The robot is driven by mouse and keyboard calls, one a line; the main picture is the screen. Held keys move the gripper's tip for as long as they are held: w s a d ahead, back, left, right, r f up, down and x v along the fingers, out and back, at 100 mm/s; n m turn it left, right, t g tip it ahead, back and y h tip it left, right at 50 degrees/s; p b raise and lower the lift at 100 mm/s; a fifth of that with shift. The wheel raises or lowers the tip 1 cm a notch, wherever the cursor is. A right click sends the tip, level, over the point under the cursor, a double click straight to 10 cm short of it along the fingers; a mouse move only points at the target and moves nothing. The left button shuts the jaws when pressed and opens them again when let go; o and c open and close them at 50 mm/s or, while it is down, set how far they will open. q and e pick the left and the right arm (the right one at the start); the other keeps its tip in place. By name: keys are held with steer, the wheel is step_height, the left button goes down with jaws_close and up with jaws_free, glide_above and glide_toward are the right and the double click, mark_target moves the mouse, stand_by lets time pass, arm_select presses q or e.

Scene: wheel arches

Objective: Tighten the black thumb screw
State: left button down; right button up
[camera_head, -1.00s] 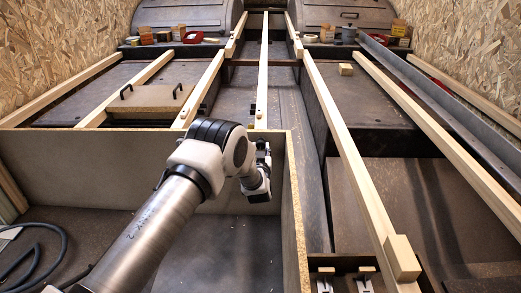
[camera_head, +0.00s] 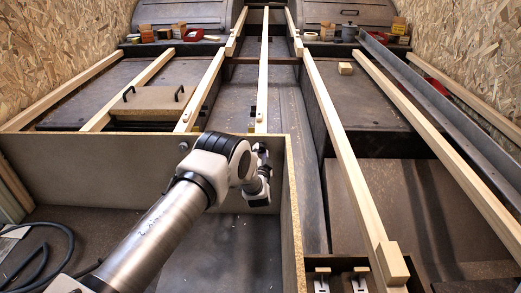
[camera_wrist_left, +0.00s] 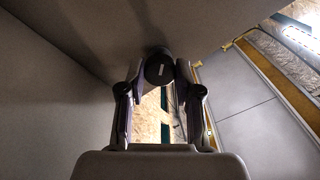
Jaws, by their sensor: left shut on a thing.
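The black thumb screw (camera_wrist_left: 158,70) shows in the left wrist view as a dark round knob with a small pale mark, against a grey-brown panel. My left gripper (camera_wrist_left: 160,76) has its two fingers closed on the knob's sides. In the head view my left gripper (camera_head: 259,180) is at the inner right part of the panelled box, and my arm and wrist hide the screw there. How deep the screw sits cannot be told. My right gripper is not in view.
The box's front panel (camera_head: 90,165) and right wall (camera_head: 292,215) stand close around my left arm. Long wooden beams (camera_head: 345,170) run beyond.

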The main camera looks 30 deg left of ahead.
arm_select(q)
steer(key=m+p, duration=0.1)
steer(key=m, duration=0.4)
steer(key=shift+m+p, duration=0.3)
steer(key=shift+p, duration=0.05)
steer(key=m+p, duration=0.1)
steer(key=m, duration=0.4)
steer(key=shift+m, duration=0.3)
steer(key=m, duration=0.4)
steer(key=shift+s+f, duration=0.1)
steer(key=m, duration=0.4)
steer(key=shift+p, duration=0.3)
steer(key=shift+d+m+p, duration=0.1)
steer(key=shift+m+p, duration=0.55)
steer(key=shift+m, duration=1.65)
